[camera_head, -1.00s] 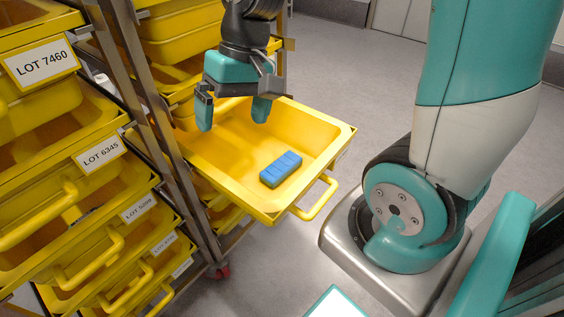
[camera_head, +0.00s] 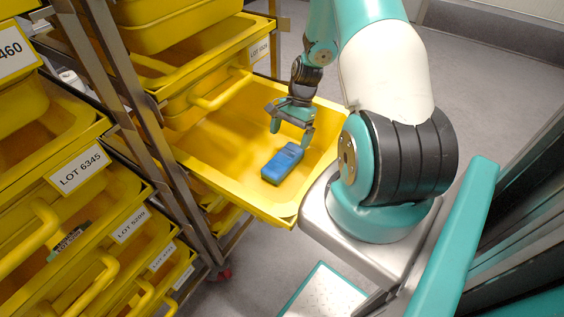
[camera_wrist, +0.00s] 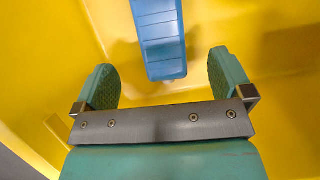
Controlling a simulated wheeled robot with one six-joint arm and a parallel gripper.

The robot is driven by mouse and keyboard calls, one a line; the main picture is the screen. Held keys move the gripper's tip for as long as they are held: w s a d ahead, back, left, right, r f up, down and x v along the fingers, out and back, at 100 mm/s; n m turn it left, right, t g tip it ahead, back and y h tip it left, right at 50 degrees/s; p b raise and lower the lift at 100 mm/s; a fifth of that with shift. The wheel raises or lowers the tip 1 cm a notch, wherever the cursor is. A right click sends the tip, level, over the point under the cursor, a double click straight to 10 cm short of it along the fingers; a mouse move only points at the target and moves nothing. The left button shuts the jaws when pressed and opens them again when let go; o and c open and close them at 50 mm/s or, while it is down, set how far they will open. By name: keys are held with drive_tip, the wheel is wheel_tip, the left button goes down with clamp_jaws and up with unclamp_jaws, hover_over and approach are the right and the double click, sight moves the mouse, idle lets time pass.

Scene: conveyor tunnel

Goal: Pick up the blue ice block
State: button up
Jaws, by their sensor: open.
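The blue ice block (camera_head: 282,163) lies flat on the floor of the pulled-out yellow drawer (camera_head: 205,165), toward its front. In the wrist view the block (camera_wrist: 160,38) shows at the top centre, ahead of and between my open fingers (camera_wrist: 164,82). Its far end is cut off by the frame. The fingers do not touch it.
A metal rack post (camera_head: 150,130) stands left of the drawer, with more labelled yellow bins (camera_head: 75,185) beyond it. Another yellow bin (camera_head: 195,75) sits behind and above the drawer. The drawer walls surround the block. Grey floor lies open at the upper right.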

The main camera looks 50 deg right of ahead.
sight(284, 158)
drive_tip(key=x, duration=0.8)
drive_tip(key=shift+f, duration=0.3)
drive_tip(key=c, duration=1.2)
drive_tip(key=shift+r, duration=0.15)
wheel_tip(284, 158, up, 20)
drive_tip(key=shift+f+p, duration=0.1)
drive_tip(key=shift+p, duration=0.55)
